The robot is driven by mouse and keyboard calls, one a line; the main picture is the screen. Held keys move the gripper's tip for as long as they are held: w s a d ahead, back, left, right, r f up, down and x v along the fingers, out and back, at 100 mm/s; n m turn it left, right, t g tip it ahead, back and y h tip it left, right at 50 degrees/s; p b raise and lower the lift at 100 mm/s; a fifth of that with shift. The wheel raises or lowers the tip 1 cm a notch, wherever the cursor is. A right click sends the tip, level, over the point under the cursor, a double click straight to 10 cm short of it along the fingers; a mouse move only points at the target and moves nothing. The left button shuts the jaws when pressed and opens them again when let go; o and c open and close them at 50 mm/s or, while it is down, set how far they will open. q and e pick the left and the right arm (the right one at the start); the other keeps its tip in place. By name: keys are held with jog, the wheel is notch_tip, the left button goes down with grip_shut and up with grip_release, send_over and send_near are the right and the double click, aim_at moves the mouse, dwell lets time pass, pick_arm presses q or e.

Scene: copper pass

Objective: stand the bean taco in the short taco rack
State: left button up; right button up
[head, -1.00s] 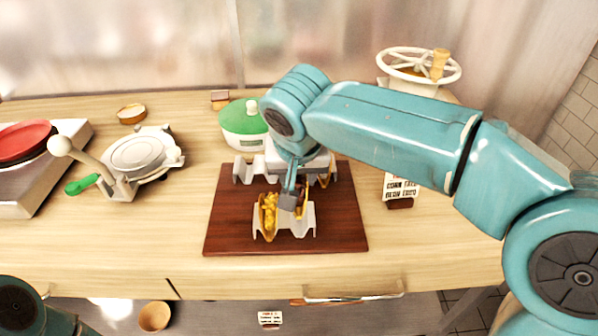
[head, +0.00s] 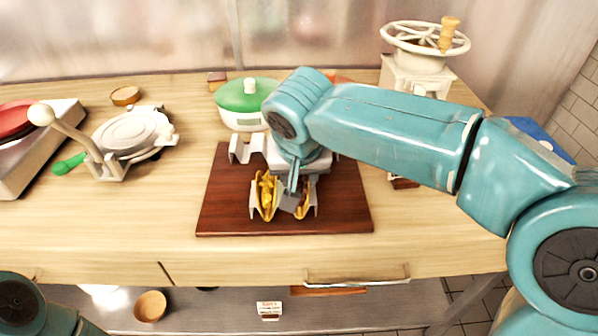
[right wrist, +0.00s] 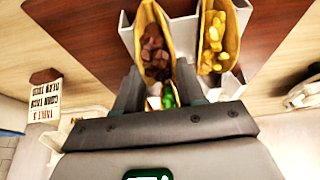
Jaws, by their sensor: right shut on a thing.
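The bean taco (right wrist: 154,42), a yellow shell with dark brown beans, is between the fingers of my right gripper (right wrist: 158,92), which is shut on it. In the head view my right gripper (head: 294,192) is over the short taco rack (head: 284,208), a pale zigzag holder on the board. The rack also shows in the wrist view (right wrist: 126,36). A taco with yellow filling (head: 265,192) stands in the rack's left slot. The bean taco is upright at the other slot; I cannot tell whether it rests on the bottom. My left gripper is out of view.
The dark red board (head: 222,215) lies under the racks. A longer pale rack (head: 243,148) stands behind, partly hidden by my arm. A green-lidded pot (head: 246,98) is at the back, a press (head: 130,135) to the left. An order card (right wrist: 44,98) shows in the wrist view.

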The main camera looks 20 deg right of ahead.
jog(key=o, duration=1.1)
jog(key=shift+o, duration=0.2)
jog(key=shift+r, duration=0.15)
jog(key=p+v, duration=0.3)
jog(key=v, duration=1.3)
jog(key=shift+s, duration=0.1)
